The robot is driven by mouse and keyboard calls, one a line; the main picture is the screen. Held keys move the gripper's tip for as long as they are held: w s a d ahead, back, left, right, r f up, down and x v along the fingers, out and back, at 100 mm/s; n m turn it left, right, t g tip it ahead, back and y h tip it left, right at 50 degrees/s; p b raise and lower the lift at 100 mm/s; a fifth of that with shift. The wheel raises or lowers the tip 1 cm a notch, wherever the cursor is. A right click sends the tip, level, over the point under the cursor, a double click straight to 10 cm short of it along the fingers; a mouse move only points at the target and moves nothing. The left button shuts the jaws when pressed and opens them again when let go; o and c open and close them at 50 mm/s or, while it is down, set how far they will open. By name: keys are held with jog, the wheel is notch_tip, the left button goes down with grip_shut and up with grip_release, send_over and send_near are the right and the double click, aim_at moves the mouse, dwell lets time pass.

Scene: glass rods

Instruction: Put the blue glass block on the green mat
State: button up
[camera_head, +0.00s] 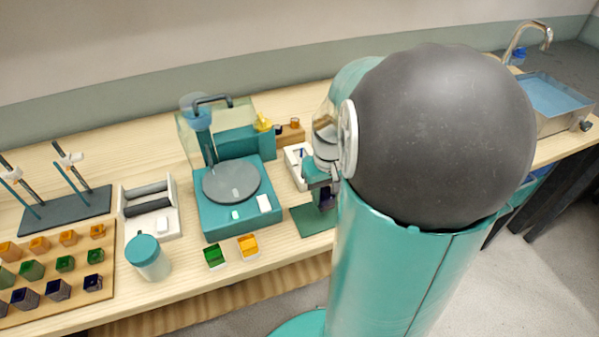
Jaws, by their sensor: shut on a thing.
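My gripper (322,186) is right of the middle, partly hidden behind my own large arm link. It is shut on a dark blue glass block (326,200), of which only a small part shows. The block is over or at the green mat (302,220), a flat dark green patch near the table's front edge. The mat's right part is hidden by my arm. I cannot tell whether the block touches the mat.
A teal machine with a round grey plate (231,181) stands to the left. Green (214,256) and orange (248,245) glass blocks lie in front of it. A teal-lidded jar (148,258) and a wooden rack (60,270) of coloured blocks are further left. A white tray (297,165) is behind the mat.

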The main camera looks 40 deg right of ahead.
aim_at(326, 201)
jog(key=shift+w+d+f, duration=0.2)
jog(key=shift+d+f, duration=0.2)
jog(key=shift+f, duration=0.15)
jog(key=shift+w+d+f, duration=0.15)
jog(key=shift+f, duration=1.55)
jog(key=shift+f, duration=0.1)
jog(key=o, duration=0.9)
notch_tip(326, 201, up, 12)
jog(key=shift+r, duration=0.15)
jog(key=s+a+r+n+t, duration=0.1)
jog(key=a+r+t, duration=0.1)
jog(key=a, duration=0.5)
jog(key=s+a+r+n+t, duration=0.1)
jog(key=s+a+r, duration=0.1)
jog(key=a, duration=0.6)
jog(key=s+a+r+n+t, duration=0.1)
jog(key=a+r+t, duration=0.1)
jog(key=a, duration=0.6)
jog(key=shift+s+r+t, duration=0.15)
jog(key=shift+s+r, duration=0.05)
jog(key=shift+r, duration=0.25)
jog(key=shift+s+r+t, duration=0.15)
jog(key=shift+r, duration=0.3)
